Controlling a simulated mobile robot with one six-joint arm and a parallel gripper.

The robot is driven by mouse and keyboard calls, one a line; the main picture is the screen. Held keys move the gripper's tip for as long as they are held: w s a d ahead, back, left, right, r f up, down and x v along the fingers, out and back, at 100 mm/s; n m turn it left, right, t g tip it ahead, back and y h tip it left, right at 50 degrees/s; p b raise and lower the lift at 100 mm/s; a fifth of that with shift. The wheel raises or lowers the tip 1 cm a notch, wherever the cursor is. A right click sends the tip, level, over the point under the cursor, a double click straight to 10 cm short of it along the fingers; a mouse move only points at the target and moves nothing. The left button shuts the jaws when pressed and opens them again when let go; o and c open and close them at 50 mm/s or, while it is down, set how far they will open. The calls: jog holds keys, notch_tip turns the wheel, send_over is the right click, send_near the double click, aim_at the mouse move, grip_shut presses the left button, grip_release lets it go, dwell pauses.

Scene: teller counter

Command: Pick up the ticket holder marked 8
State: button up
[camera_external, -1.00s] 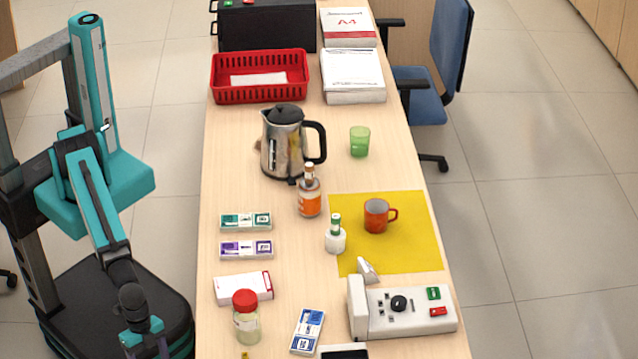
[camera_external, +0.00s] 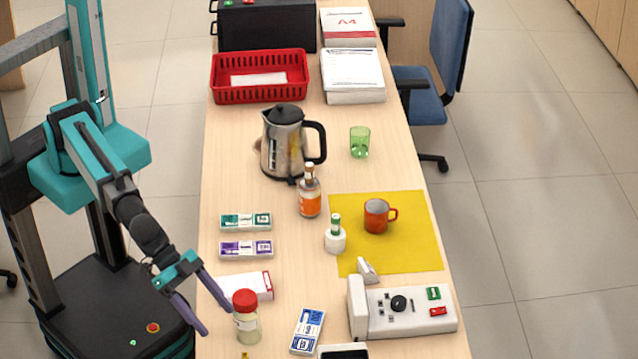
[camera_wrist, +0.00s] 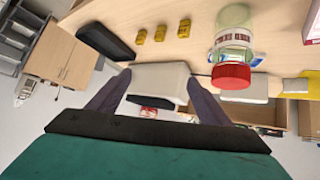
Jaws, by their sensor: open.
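Three small yellow blocks (camera_wrist: 160,33) stand in a row on the counter in the wrist view; I cannot read their marks, so I cannot tell which is the 8. One small yellow piece (camera_external: 245,355) shows at the bottom edge of the external view; the others are out of that frame. My gripper (camera_external: 217,318) is open at the counter's left edge, left of a jar with a red lid. In the wrist view its two fingers (camera_wrist: 158,77) are spread, with a pale block-like thing (camera_wrist: 160,80) showing between them; I cannot tell its distance.
The red-lidded jar (camera_external: 246,318) stands close to my fingers, with a white box (camera_external: 245,286) behind it. A blue-and-white pack (camera_external: 307,331) and a control box (camera_external: 405,313) lie to the right. A dark long object (camera_wrist: 107,42) is left of the yellow blocks.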

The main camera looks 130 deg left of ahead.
jog(key=w+a+r+n+t+y, duration=0.1)
jog(key=w+a+r+y, duration=0.1)
jog(key=w+a+r, duration=0.3)
jog(key=w+a+r+n+t+y, duration=0.1)
jog(key=a+r, duration=0.2)
jog(key=a, duration=0.3)
jog(key=n+g+y+b, duration=0.5)
jog(key=n+y+b, duration=0.2)
jog(key=b, duration=1.1)
send_near(362, 270)
jog(key=d, duration=0.3)
jog(key=shift+s+r, duration=0.1)
jog(key=shift+s, duration=0.15)
jog(key=shift+s+a+y, duration=0.2)
jog(key=shift+a+y, duration=0.1)
jog(key=shift+a, duration=0.2)
jog(key=x, duration=0.8)
jog(key=shift+w+a, duration=0.15)
jog(key=shift+a, duration=0.1)
